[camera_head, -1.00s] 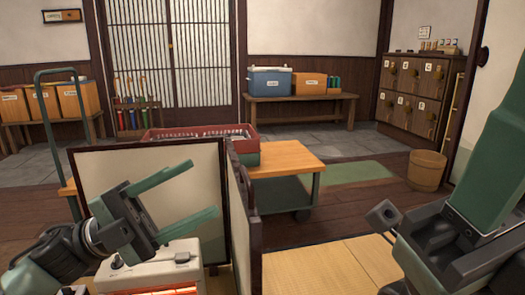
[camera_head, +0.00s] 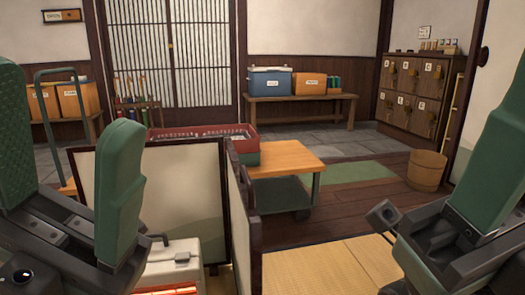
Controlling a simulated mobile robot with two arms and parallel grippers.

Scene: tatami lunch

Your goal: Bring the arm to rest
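My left gripper (camera_head: 68,115) stands at the left edge, close to the camera. Its two green fingers point up with a wide gap between them, and nothing is held there. My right gripper (camera_head: 507,140) is at the right edge. One green finger of it shows, pointing up and cut off by the frame. Its other finger is out of view, so its opening cannot be judged.
A low folding screen (camera_head: 185,190) stands in front of me, with a white box-like appliance (camera_head: 180,262) on its near side. Behind it are a wooden-topped cart (camera_head: 285,157) and a red crate (camera_head: 243,132). A wooden bucket (camera_head: 427,170) stands right. The tatami (camera_head: 320,270) between my grippers is clear.

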